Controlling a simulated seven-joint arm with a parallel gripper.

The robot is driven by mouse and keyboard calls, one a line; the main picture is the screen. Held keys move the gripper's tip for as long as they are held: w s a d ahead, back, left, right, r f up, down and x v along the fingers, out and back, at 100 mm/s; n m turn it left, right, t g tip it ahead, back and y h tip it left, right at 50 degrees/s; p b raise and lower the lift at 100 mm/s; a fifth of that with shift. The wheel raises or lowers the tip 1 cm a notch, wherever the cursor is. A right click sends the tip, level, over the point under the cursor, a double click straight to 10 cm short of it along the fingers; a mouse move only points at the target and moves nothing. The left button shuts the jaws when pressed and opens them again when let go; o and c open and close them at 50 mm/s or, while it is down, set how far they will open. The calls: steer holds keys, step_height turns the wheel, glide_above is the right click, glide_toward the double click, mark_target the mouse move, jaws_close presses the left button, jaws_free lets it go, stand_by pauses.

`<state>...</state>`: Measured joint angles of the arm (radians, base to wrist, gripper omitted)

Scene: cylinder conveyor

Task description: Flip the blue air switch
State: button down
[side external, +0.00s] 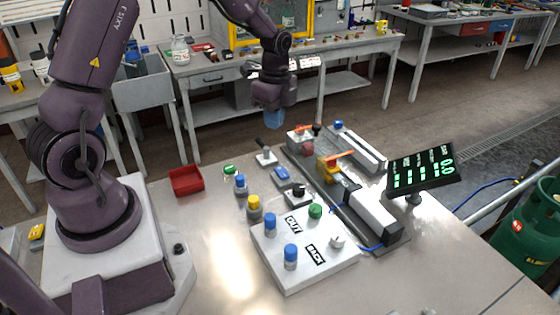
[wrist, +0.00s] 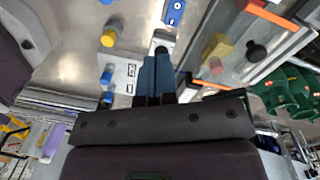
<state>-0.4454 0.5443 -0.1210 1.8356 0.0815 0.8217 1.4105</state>
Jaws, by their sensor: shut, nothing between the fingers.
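The blue switch (side external: 281,173) is a small flat box with pale markings on the metal table, between the black lever and the black knob. It also shows at the top of the wrist view (wrist: 174,12). My gripper (side external: 273,122) has blue fingers pointing down and hangs above the table's far side, behind the switch and apart from it. In the wrist view the fingers (wrist: 155,75) are together with nothing between them. Their tips lie below the switch in that picture. The switch's exact setting is too small to tell.
A black lever (side external: 265,152) stands just behind the switch. Blue and yellow cylinders (side external: 254,208) stand at its front left, near the white button panel (side external: 290,272). The conveyor with orange bars (side external: 338,157) lies to the right, before a display (side external: 422,168). A red tray (side external: 186,180) sits left.

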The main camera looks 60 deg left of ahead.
mark_target(280, 169)
steer(key=shift+w+a+r+m+t, duration=0.1)
steer(key=shift+w+m, duration=0.2)
steer(key=shift+m, duration=0.55)
steer(key=shift+w+a+r+m+t, duration=0.15)
steer(key=shift+w+m, duration=0.2)
steer(key=shift+m, duration=0.45)
steer(key=shift+w+a+r+m+t, duration=0.1)
steer(key=shift+w+m, duration=0.2)
steer(key=shift+m, duration=0.55)
step_height(280, 169, down, 14)
